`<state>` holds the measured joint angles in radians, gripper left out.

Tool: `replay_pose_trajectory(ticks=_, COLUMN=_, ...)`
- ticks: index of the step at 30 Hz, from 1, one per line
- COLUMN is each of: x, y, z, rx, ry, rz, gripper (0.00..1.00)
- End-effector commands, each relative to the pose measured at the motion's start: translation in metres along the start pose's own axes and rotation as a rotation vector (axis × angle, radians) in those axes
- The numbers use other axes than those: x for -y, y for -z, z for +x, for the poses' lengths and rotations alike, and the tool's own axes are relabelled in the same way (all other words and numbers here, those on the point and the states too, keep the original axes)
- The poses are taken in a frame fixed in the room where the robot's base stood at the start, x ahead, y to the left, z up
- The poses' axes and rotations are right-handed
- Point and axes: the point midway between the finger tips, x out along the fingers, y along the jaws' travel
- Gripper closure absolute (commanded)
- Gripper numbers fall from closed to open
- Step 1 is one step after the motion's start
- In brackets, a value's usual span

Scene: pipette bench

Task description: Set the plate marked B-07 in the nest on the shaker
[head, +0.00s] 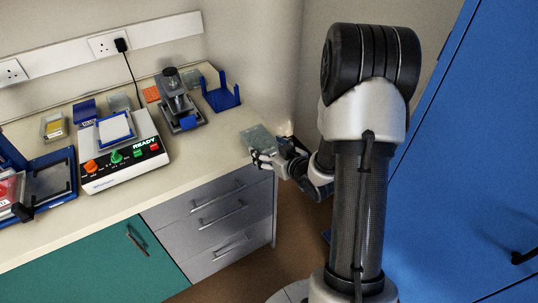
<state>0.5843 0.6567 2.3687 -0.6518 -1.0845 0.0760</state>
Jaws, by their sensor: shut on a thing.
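My gripper (264,158) is at the right end of the bench, shut on a clear grey-green plate (257,137). The plate is at the bench's right edge; whether it touches the surface I cannot tell. No marking on it is legible, so I cannot confirm B-07. The shaker (126,167) is a white box with a READY display and coloured knobs, on the bench to the left. Its nest (116,129) on top is a blue-edged frame around a pale, flat area. My gripper is well to the right of the shaker.
A grey press-like device (178,101) and a blue open rack (221,97) stand between shaker and gripper, towards the back. A yellow-filled box (53,126), an orange rack (151,94) and another clear plate (119,102) surround the shaker. The bench front right is clear.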

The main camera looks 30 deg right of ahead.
Motion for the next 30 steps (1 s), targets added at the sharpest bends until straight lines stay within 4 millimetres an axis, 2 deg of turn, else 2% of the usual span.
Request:
replay_pose_trajectory(ticks=1, x=0.0, y=-0.0095, z=0.0039, rx=0.001, ry=0.0, rz=0.002, gripper=0.64)
replay_pose_trajectory(ticks=2, x=-0.0002, y=-0.0105, z=0.0045, rx=0.0, ry=0.0, rz=0.001, gripper=0.64)
replay_pose_trajectory(ticks=14, x=-0.0001, y=-0.0131, z=0.0056, rx=0.0, ry=0.0, rz=0.0, gripper=0.64)
replay_pose_trajectory(ticks=15, x=-0.0001, y=-0.0125, z=0.0053, rx=-0.001, ry=0.0, rz=0.0, gripper=0.26)
replay_pose_trajectory(ticks=23, x=0.0, y=-0.0125, z=0.0052, rx=0.0, ry=0.0, rz=0.0, gripper=0.09)
replay_pose_trajectory(ticks=30, x=0.0, y=-0.0124, z=0.0052, rx=0.0, ry=0.0, rz=0.0, gripper=0.09)
